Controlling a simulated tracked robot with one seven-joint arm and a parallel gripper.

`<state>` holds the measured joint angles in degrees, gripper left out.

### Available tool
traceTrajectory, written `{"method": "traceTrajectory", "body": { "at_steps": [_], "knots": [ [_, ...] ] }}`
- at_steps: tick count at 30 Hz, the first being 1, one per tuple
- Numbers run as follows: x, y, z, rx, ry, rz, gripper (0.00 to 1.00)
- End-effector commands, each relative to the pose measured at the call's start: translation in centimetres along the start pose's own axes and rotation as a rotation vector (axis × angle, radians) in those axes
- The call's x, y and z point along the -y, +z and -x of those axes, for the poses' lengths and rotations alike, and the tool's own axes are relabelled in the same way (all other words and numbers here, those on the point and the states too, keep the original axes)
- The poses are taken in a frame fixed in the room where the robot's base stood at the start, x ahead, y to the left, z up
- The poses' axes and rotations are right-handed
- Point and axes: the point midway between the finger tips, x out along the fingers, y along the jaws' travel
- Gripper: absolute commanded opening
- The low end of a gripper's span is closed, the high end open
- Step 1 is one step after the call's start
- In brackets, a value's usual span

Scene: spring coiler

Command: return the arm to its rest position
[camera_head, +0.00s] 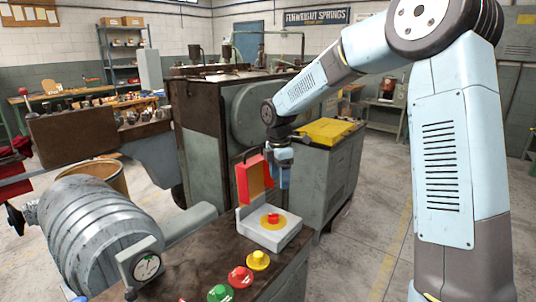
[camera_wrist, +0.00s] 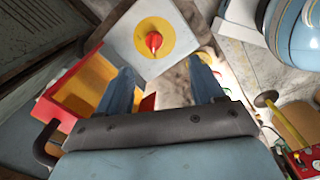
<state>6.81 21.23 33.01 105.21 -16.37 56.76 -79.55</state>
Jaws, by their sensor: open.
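My light-blue arm reaches in from the right in the head view. My gripper (camera_head: 279,182) hangs at its end, just behind and beside a raised red cover (camera_head: 250,182) with a yellow inside. In the wrist view my gripper (camera_wrist: 163,85) has its two blue fingers spread, with nothing held between them. Beyond the fingers is a red knob (camera_wrist: 154,42) on a yellow disc, on a pale box. The cover (camera_wrist: 88,90) lies close by the left finger. In the head view the red knob (camera_head: 272,217) sits on the grey box (camera_head: 270,236). Whether gripper and cover touch I cannot tell.
A large coiling machine (camera_head: 200,140) stands behind. A yellow-topped cabinet (camera_head: 325,170) is near my forearm. Open floor (camera_head: 370,235) lies to the right.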

Motion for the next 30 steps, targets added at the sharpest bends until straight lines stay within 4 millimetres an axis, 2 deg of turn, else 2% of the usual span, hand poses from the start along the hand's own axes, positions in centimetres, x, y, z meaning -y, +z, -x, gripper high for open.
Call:
{"method": "traceTrajectory", "body": {
  "at_steps": [6, 15, 24, 30],
  "knots": [
    [4.6, 1.7, 4.1, 0.062, 0.049, -0.251, 0.67],
    [11.6, 3.7, 8.8, 0.096, 0.139, -0.623, 0.67],
    [19.2, 5.0, 12.3, 0.068, 0.245, -1.005, 0.67],
    [24.4, 5.5, 13.8, 0.011, 0.314, -1.257, 0.67]
  ]
}}
